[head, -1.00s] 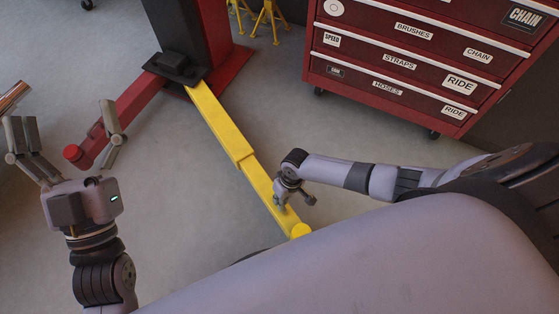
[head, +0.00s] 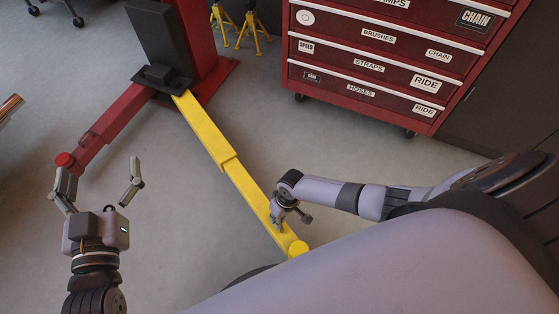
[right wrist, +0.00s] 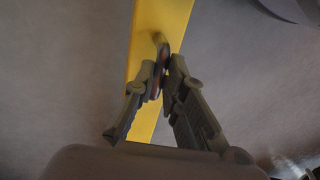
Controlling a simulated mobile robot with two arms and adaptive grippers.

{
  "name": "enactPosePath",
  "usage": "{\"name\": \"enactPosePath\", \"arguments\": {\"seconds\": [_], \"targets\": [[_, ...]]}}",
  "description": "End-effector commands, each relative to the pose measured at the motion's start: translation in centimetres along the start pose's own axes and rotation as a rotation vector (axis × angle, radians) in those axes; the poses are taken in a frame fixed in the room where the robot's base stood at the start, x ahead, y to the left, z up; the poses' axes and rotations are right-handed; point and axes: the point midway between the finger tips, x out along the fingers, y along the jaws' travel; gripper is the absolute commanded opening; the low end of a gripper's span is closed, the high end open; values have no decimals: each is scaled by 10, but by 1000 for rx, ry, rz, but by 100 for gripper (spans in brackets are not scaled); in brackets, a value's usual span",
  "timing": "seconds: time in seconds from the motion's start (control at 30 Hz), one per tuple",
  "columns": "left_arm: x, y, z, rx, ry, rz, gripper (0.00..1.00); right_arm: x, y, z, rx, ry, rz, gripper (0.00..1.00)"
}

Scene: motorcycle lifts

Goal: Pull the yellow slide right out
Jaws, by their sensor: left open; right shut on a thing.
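The yellow slide (head: 246,188) sticks out of the end of a slightly wider yellow lift arm (head: 203,128), slanting down and to the right in the head view. A round yellow end piece (head: 297,248) sits at its near end. My right gripper (head: 277,214) is at the slide, near that end. In the right wrist view the slide (right wrist: 161,18) runs behind my right gripper (right wrist: 160,72), whose fingers are shut on a small handle (right wrist: 160,44) on it. The fingers partly hide the handle. My left gripper (head: 100,170) is open and empty above the floor, left of the slide.
A red lift arm (head: 112,122) ends in a round pad (head: 65,160) beyond my left gripper. The dark and red lift column (head: 165,40) stands behind. A red tool cabinet (head: 350,75) is at the back right. Yellow stands (head: 240,25) are behind. Floor around the slide looks clear.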

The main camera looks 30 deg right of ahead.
Motion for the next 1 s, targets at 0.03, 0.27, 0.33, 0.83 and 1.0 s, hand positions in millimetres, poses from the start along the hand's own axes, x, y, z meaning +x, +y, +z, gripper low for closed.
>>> {"name": "enactPosePath", "arguments": {"seconds": [0.03,0.27,0.33,0.83,1.0], "targets": [[0,0,0,0,-1,0,90,2,0,7,0,-18,2,0],[0,0,-1,0,0,0,90,2,0,9,0,-20,2,13],[0,0,-1,0,1,0,90,2,0,8,0,-19,2,17],[0,0,0,0,0,0,90,0,0,4,0,-9,0,31],[0,0,0,0,0,0,90,-10,1,3,-1,-7,0,31]]}}
